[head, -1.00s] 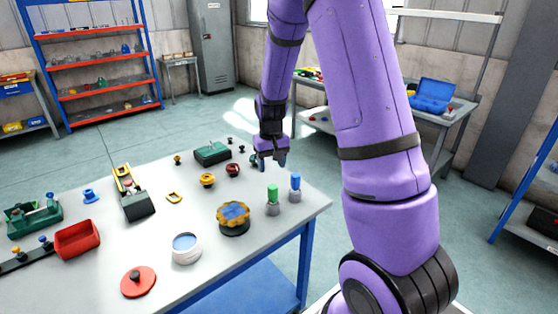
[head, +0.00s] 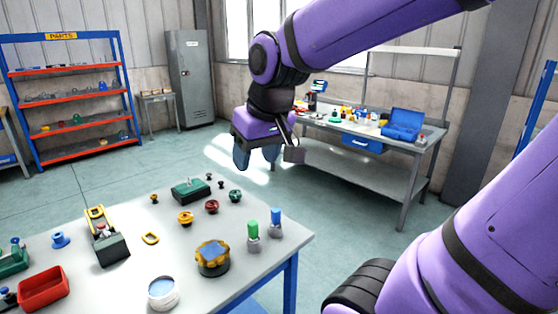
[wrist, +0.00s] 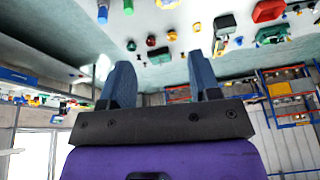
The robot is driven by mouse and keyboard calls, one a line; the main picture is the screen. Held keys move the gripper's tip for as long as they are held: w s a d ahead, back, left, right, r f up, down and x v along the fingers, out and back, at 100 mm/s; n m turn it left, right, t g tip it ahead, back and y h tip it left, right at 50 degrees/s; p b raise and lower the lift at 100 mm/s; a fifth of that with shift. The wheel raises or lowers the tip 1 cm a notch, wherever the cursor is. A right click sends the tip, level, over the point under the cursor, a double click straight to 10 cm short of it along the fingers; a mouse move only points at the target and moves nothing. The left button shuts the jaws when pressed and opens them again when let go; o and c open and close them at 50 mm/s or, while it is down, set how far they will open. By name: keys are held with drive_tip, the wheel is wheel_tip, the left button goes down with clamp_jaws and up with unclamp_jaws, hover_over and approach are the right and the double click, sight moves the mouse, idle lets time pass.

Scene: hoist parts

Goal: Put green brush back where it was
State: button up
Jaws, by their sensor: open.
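The green brush (head: 253,230) appears as a green-topped upright piece with a grey lower part, near the table's right edge. A similar blue-topped piece (head: 276,224) stands just right of it. The green top also shows at the upper edge of the wrist view (wrist: 129,6), with the blue one (wrist: 102,12) beside it. My gripper (head: 257,157) is open and empty, raised in the air behind the table's far right edge, well apart from both. In the wrist view its two blue fingers (wrist: 160,65) are spread with nothing between them.
The table (head: 205,296) holds a yellow-rimmed round part (head: 212,258), a white cup (head: 163,293), a red bin (head: 43,289), a green box (head: 190,189) and several small knobs. A workbench (head: 355,180) with a blue case (head: 403,124) stands behind. Open floor lies between them.

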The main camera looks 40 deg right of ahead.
drive_tip(key=s+a+r+t, duration=0.1)
drive_tip(key=s+r, duration=0.1)
drive_tip(key=s, duration=0.6)
drive_tip(key=shift+a+n, duration=0.4)
